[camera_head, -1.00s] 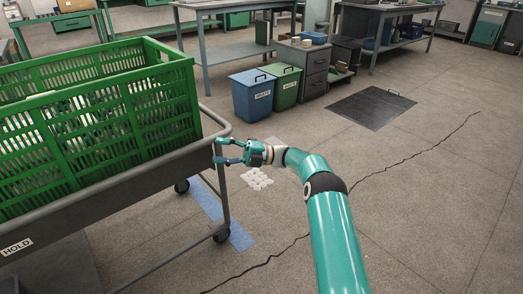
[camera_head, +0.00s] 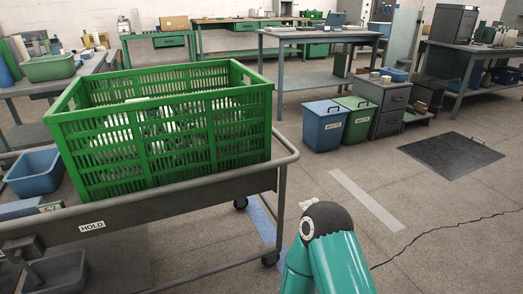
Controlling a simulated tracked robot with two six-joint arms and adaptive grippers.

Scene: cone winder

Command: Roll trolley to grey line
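The trolley (camera_head: 150,207) is a dark grey frame with a HOLD label, standing at the left and centre. It carries a green slatted crate (camera_head: 160,158) with pale things inside. Its right end rail and two casters show. The grey line (camera_head: 367,200) is a pale strip on the floor to the right, apart from the trolley. A blue strip (camera_head: 266,222) lies under the trolley's right end. My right arm is bent at the lower middle; its gripper is out of sight, so its hold on the trolley cannot be seen. My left gripper is not in view.
A blue bin (camera_head: 325,127) and a green bin (camera_head: 357,120) stand beyond the line, beside a grey drawer unit (camera_head: 386,105). A dark floor mat (camera_head: 452,154) lies at the right. Workbenches line the back. A crack crosses the lower-right floor, which is otherwise open.

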